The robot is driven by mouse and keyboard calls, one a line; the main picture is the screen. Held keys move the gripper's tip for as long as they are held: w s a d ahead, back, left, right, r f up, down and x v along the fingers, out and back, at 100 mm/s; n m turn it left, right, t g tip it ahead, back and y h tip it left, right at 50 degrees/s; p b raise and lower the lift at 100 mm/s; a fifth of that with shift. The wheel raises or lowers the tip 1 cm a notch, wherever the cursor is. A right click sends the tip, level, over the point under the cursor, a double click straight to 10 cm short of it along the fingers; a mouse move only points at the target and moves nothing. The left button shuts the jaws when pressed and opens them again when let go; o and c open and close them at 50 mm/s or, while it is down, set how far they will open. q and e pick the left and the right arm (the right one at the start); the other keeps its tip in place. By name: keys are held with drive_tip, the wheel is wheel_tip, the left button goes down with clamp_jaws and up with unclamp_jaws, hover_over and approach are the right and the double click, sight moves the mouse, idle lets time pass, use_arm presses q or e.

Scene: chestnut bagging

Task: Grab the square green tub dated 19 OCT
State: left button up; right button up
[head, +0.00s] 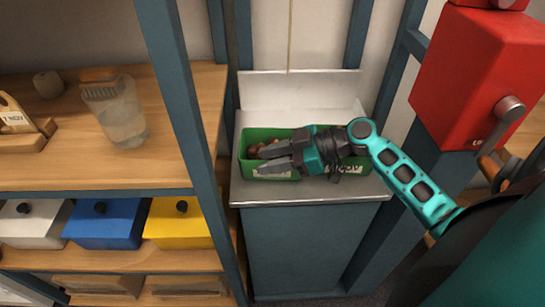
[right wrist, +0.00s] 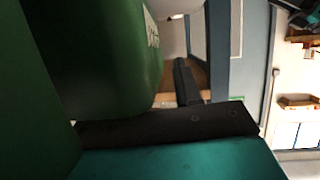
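Green tubs stand on the metal-topped cabinet in the head view. The left part (head: 249,160) holds brown chestnuts (head: 258,151) and has a pale label on its front. Green also shows to the right (head: 366,181), with a second label that I cannot read with certainty. I cannot tell which is dated 19 OCT. My right gripper (head: 272,157) lies over the left tub, its two fingers parted. In the right wrist view a large green surface (right wrist: 100,60) with a partly cut-off white label is close beside the dark finger. My left gripper is out of view.
The cabinet top (head: 310,194) has a bare front strip. A blue post (head: 180,100) and wooden shelf (head: 80,175) with a glass jar (head: 118,115) stand left. White, blue (head: 105,229) and yellow (head: 178,226) boxes sit below. A red box (head: 475,75) hangs right.

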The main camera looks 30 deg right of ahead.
clamp_jaws()
drive_tip(key=shift+r, duration=0.1)
idle(1.2)
